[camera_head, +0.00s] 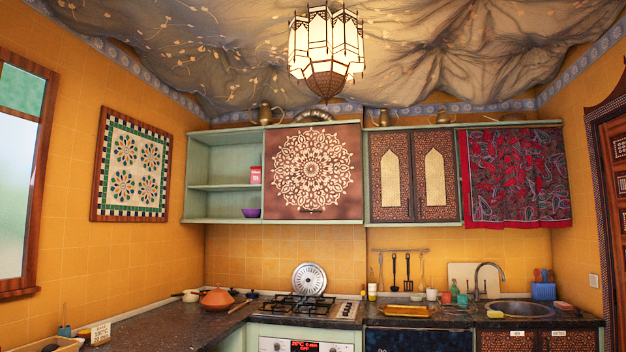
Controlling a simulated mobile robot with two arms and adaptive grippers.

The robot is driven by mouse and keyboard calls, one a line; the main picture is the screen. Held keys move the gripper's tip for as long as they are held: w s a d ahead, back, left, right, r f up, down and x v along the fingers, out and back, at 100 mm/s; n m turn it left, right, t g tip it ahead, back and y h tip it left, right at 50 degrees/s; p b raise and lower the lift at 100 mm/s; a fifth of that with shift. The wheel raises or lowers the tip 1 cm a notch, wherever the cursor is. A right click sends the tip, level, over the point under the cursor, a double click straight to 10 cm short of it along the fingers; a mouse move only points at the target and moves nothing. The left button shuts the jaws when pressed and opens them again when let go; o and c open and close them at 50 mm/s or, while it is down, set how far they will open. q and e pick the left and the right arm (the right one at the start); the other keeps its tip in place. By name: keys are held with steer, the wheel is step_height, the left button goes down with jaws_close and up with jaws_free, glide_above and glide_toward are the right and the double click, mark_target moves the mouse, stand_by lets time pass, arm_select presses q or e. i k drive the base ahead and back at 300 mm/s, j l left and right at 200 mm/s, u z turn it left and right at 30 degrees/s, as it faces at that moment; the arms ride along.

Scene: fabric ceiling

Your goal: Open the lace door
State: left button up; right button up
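A brown cabinet door with a round cream lace-like pattern (313,170) hangs in the upper row, above the stove. Neither of my grippers is in view, so nothing is seen touching any door.
Open green shelves (222,186) with a purple bowl (250,213) adjoin the patterned door on the left. A red patterned cloth (515,175) covers the right cabinet. A lantern (326,50) hangs in front, above. Below are a stove (300,306), a tagine (217,298) and a sink (516,309).

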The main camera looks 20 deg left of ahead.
mark_target(310, 172)
steer(key=i+j+u, duration=0.2)
steer(key=i, duration=0.15)
steer(key=i+u, duration=0.2)
steer(key=i, duration=0.2)
steer(key=i+u, duration=0.25)
steer(key=i, duration=2)
